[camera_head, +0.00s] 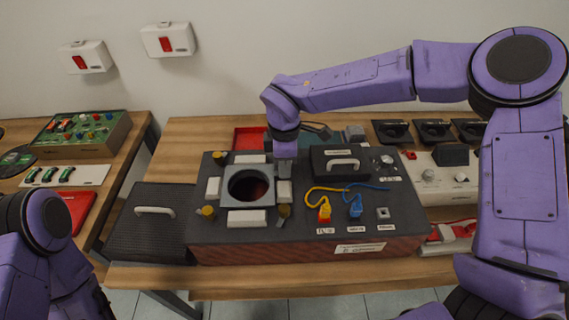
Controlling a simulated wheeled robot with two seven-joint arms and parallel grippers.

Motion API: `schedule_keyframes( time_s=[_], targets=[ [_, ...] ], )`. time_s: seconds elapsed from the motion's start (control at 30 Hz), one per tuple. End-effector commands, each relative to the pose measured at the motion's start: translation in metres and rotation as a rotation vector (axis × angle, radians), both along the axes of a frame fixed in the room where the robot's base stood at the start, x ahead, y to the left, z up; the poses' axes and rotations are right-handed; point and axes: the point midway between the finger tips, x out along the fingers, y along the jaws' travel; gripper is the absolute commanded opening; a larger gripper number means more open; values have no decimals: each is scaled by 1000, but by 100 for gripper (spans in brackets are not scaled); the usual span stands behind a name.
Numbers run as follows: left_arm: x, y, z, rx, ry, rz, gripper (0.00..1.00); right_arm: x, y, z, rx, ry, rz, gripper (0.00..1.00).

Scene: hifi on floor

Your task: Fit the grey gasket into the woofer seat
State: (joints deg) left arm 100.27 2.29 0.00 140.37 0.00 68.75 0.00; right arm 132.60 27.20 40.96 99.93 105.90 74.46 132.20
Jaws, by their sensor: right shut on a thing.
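The grey gasket (233,177) is a square frame with a large round opening. It lies over the dark round woofer hole in the top of the speaker box (330,220), between several white blocks. From this angle I cannot tell whether it is flush in the seat or slightly above it. My right gripper (284,172) points down at the gasket's far right corner and is shut on it; its fingertips are small and partly hidden. My left arm shows at the lower left, but its gripper is out of view.
White blocks (247,218) and yellow knobs (208,211) surround the seat. A black panel with a handle (343,163), yellow and blue cables (370,187) and plugs are to the right. A dark grille panel (152,215) leans at the left. A red tray (249,139) lies behind.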

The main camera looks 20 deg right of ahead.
Motion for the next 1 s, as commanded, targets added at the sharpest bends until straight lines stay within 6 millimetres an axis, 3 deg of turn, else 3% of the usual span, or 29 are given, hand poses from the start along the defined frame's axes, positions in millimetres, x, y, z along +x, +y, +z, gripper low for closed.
schedule_keyframes(
  time_s=[0.33,0.37,0.4,0.43,1.0],
  targets=[
    [0,0,-13,0,0,0,69,0,0,-14,0,0,0,0],
    [0,0,-11,0,0,0,69,0,0,-12,0,0,0,28],
    [0,0,-10,0,0,0,69,0,0,-12,0,1,0,41],
    [0,0,-10,0,0,0,69,0,0,-12,0,1,0,48],
    [0,0,-12,0,0,0,69,-4,1,-11,0,14,-1,48]
  ],
)
